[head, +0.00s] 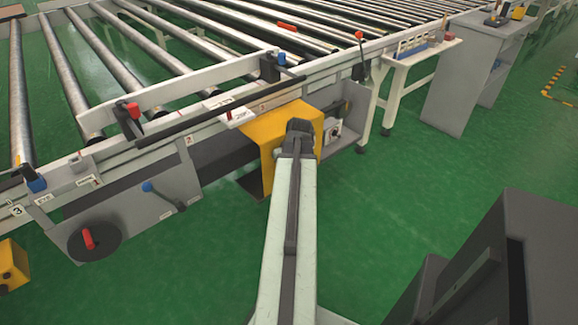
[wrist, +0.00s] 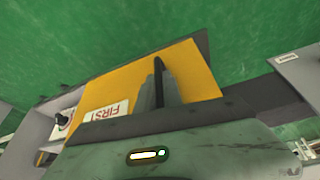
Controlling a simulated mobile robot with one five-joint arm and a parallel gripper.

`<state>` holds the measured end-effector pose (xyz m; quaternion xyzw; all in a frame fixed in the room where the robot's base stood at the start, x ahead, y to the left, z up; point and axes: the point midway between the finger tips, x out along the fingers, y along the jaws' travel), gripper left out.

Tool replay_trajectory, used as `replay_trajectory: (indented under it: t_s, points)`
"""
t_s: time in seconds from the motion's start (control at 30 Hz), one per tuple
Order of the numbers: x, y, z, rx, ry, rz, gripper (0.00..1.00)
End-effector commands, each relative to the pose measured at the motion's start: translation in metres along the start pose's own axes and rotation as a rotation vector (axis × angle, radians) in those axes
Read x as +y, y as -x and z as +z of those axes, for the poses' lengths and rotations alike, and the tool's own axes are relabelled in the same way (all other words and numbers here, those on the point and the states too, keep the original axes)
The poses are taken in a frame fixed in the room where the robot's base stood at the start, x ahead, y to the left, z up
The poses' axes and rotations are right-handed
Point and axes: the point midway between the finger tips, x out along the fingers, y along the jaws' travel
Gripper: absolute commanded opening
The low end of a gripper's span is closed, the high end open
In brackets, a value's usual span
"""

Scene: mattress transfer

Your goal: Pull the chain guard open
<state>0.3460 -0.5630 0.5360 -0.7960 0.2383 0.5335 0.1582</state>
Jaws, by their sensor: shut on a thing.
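The yellow chain guard (head: 266,135) is on the near side of the roller conveyor frame. It sticks out from the frame toward me, with one face hanging down toward the floor. My gripper (head: 298,128) is over the guard's front right part and shut on it; my own arm hides the exact grip. In the wrist view, the guard (wrist: 195,72) fills the middle, with a white label reading "FIRST" on it. The dark fingers of my gripper (wrist: 158,75) lie across the guard there. What part of the guard is between the fingertips cannot be seen.
The roller conveyor (head: 110,80) runs across the back. A grey housing (head: 348,128) stands right of the guard, and a black handwheel with a red knob (head: 88,239) is at left. A grey cabinet (head: 468,75) stands far right.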

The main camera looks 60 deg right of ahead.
Motion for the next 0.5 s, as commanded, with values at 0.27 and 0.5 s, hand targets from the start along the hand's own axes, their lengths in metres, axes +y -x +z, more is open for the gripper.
replay_trajectory:
  t_s: [0.27, 0.5]
  points:
    - [0.009, 0.001, -0.001, 0.010, -0.014, 0.004, 0.00]
    - [0.012, 0.001, 0.001, 0.006, -0.017, 0.006, 0.33]
